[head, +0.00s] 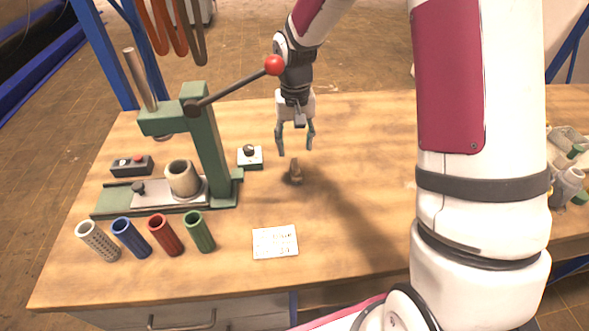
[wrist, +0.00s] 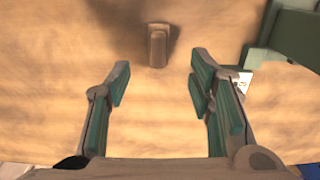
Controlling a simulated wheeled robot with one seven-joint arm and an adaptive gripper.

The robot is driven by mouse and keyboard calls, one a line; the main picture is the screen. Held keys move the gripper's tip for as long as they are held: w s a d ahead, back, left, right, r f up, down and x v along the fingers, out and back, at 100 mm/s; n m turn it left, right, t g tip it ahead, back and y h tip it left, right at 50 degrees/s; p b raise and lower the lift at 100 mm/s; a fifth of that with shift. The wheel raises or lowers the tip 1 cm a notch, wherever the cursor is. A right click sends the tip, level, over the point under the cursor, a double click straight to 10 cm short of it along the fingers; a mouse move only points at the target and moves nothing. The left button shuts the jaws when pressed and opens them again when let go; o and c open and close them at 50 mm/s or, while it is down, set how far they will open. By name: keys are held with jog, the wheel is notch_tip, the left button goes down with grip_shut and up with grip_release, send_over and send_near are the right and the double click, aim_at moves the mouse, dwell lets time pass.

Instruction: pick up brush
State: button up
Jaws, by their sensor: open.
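The brush appears to be the small brown block-like object (head: 295,173) on the wooden table; no bristles can be made out. In the wrist view the same brush (wrist: 157,46) stands beyond the fingertips, a little left of the middle between them. My gripper (head: 295,148) is open and empty, pointing down above the table, just behind and above the brush in the head view. Its two green-padded fingers (wrist: 158,75) are spread wide in the wrist view. Nothing hides the brush in either view.
A green lever press (head: 207,145) with a red-knobbed handle stands left of my gripper. A small white box with a dark knob (head: 250,157) sits beside it. Coloured tubes (head: 165,235) and a white card (head: 275,242) lie nearer the front. The table right of the brush is clear.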

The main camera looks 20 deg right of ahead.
aim_at(295, 163)
notch_tip(295, 163, down, 10)
jog(key=shift+w+d+f+p, duration=0.15)
jog(key=shift+f+p, duration=0.05)
jog(key=shift+p, duration=0.25)
grip_shut()
